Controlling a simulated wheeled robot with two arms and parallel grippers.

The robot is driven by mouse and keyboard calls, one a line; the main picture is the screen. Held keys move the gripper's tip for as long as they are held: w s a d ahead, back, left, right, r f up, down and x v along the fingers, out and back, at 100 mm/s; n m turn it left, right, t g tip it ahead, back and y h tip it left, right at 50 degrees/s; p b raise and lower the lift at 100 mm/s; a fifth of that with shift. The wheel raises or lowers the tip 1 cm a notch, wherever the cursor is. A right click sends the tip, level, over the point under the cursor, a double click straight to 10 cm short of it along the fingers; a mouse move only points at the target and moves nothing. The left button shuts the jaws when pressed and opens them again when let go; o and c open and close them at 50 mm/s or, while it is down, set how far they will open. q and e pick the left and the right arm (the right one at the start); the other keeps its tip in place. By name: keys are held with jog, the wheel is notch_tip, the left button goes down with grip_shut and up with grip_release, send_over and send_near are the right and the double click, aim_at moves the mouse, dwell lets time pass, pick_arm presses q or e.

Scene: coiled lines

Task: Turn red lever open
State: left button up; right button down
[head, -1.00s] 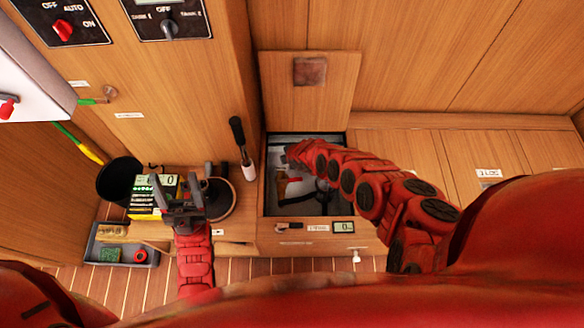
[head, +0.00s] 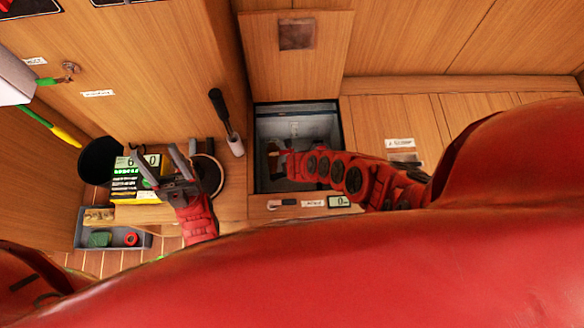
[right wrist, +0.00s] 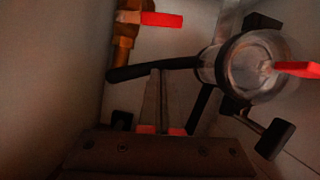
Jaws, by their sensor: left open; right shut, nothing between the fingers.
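In the right wrist view, a red lever (right wrist: 162,19) sits on a brass valve (right wrist: 125,35) at the upper left, pointing right. A second red handle (right wrist: 297,69) shows at the right edge, over a clear round bowl (right wrist: 250,68). My right gripper (right wrist: 155,74) is shut and empty, its tips by a black hose, below and apart from the red lever. In the head view my right gripper (head: 274,160) is down inside the open locker (head: 297,122); the lever cannot be made out there. My left gripper (head: 158,150) is open and empty beside a yellow box.
The locker's raised lid (head: 296,62) leans behind the opening. The black hose (right wrist: 150,70) crosses in front of my right fingers. A yellow box (head: 135,180), a black bucket (head: 98,160) and a grey tray (head: 85,236) are at the left. A black-handled pump (head: 222,115) stands left of the locker.

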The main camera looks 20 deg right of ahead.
jog(key=w+f+b, duration=0.4)
jog(key=w+b, duration=0.1)
jog(key=b, duration=0.2)
jog(key=shift+w+d, duration=0.15)
jog(key=shift+w, duration=0.2)
jog(key=shift+w+d+n+b, duration=0.25)
jog(key=shift+w+n+b, duration=0.05)
jog(key=shift+n+b, duration=0.2)
